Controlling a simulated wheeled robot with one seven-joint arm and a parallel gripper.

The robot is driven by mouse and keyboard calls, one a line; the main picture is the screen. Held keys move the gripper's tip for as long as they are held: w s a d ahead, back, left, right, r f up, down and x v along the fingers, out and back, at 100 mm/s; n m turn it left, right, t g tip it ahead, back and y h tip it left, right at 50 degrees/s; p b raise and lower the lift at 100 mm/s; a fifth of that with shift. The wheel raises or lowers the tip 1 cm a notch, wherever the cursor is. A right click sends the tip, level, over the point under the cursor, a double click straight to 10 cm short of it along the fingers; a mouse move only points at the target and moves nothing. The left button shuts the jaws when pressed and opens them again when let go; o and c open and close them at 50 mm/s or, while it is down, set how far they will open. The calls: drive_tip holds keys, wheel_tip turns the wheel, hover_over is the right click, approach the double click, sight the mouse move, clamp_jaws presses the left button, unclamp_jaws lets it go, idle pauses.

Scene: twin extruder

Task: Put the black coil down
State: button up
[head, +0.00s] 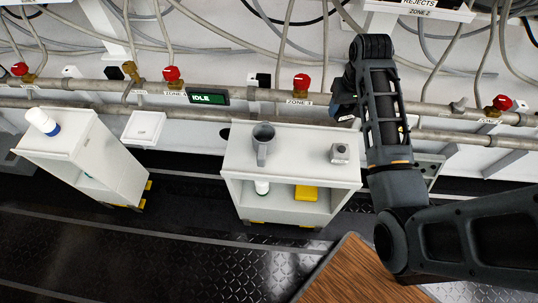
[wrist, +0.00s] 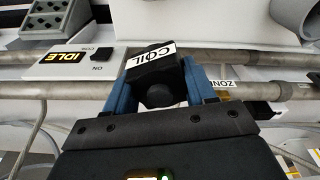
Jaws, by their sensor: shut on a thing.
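The black coil (wrist: 150,66) shows in the wrist view with a white label reading COIL. It is held between the blue fingers of my gripper (wrist: 158,84). In the head view my gripper (head: 344,106) is beside the grey pipes, above and right of the middle white cart. The gripper is shut on the coil, which is held up clear of the cart top.
Red-handled valves (head: 301,83) line the pipes. A wooden surface (head: 355,275) is at lower right.

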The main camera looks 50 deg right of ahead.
hover_over(302, 151)
wheel_tip(302, 151, down, 7)
drive_tip(key=shift+s+a, duration=0.1)
drive_tip(key=shift+s, duration=0.05)
drive_tip(key=shift+f, duration=2)
drive_tip(key=shift+f, duration=0.15)
drive_tip(key=o, duration=1.2)
drive_tip(key=shift+c, duration=0.2)
